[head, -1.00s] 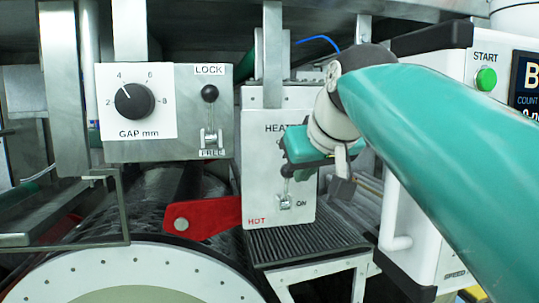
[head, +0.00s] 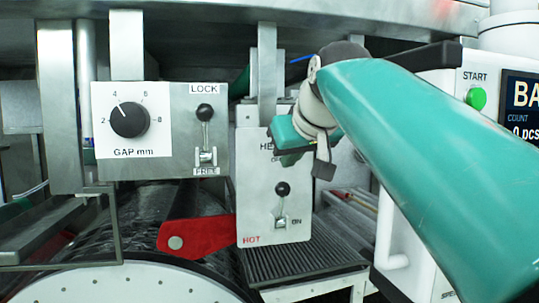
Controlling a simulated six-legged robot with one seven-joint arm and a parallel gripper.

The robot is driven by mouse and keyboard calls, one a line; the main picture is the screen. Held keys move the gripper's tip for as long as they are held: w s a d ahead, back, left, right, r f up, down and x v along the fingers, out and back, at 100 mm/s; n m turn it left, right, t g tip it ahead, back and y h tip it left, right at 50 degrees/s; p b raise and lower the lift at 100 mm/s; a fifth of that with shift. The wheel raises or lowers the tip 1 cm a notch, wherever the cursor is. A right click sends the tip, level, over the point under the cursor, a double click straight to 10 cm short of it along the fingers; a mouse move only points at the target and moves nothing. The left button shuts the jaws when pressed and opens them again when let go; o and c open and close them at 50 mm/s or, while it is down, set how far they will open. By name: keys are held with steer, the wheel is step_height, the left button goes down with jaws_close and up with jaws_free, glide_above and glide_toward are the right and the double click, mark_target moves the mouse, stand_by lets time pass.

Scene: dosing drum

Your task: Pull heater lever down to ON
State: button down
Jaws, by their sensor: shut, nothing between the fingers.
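The heater lever (head: 283,189) has a black ball knob on a short metal stem and sits on the pale heater panel (head: 255,205). Its knob is above the pivot, between the partly covered OFF mark and the ON mark (head: 297,222) at lower right. The stem looks shorter than the neighbouring lever's, so it may lean toward me. My gripper (head: 291,155), teal and dark, is shut and empty. It appears above the knob with a visible gap and covers part of the HEATER lettering. Its fingertips are hard to make out.
Left of the heater stands a box with a GAP dial (head: 130,120) and a LOCK/FREE lever (head: 206,112), knob up. A red arm (head: 196,236) lies below. A ribbed tray (head: 305,262) sits under the heater. A control cabinet with a green START button (head: 476,98) is at right.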

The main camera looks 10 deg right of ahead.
glide_above(281, 206)
step_height(281, 206, down, 4)
steer(key=shift+a+f, duration=0.1)
steer(key=shift+s, duration=0.15)
steer(key=shift+s+t, duration=0.25)
steer(key=shift+t, duration=0.05)
